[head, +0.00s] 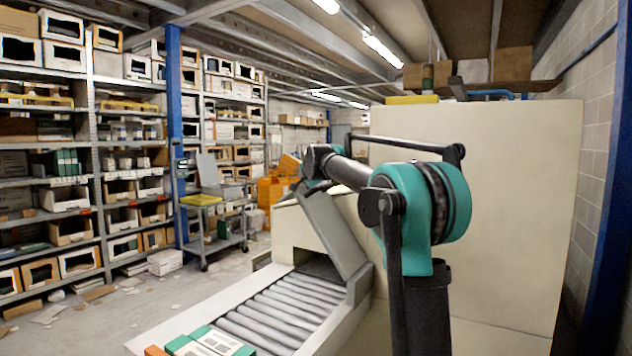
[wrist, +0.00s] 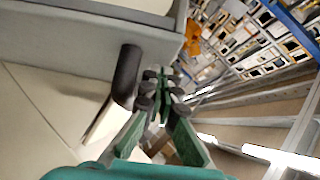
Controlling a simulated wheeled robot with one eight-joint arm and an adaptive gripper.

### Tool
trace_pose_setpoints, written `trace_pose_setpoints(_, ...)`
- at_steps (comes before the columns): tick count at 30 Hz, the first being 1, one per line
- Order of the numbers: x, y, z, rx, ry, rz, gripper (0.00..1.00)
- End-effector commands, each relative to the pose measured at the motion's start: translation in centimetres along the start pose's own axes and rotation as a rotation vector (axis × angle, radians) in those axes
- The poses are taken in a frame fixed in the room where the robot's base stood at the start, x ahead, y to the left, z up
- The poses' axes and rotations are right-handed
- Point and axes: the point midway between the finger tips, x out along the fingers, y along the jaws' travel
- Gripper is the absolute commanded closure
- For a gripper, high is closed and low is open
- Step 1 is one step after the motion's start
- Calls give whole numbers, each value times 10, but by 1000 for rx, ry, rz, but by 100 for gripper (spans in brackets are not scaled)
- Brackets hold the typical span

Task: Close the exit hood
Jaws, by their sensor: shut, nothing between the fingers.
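The exit hood (head: 333,232) is a grey flap on the cream machine. It stands raised and tilted above the roller conveyor (head: 285,305), with a dark opening beneath it. In the wrist view, a grey panel (wrist: 90,45), which looks like the hood, carries a dark cylindrical handle (wrist: 125,75). My gripper (wrist: 160,80) is shut and empty, with its green-padded fingers beside the handle, to its right in the picture. Whether they touch it I cannot tell. In the head view, my gripper (head: 314,186) is at the hood's upper edge, partly hidden by my arm.
The cream machine housing (head: 510,200) fills the right. Green and white boxes (head: 208,343) lie at the conveyor's near end. A grey cart (head: 215,240) and loaded shelves (head: 60,150) stand to the left, with open floor between, littered with paper scraps.

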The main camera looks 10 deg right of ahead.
Motion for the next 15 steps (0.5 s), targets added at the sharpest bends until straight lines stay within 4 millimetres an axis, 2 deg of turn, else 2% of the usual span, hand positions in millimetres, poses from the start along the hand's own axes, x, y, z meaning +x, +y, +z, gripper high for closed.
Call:
trace_pose_setpoints(7, 50, -2, 51, -132, -2, 128, 100)
trace_pose_setpoints(15, 108, 16, 109, -293, -1, 290, 100)
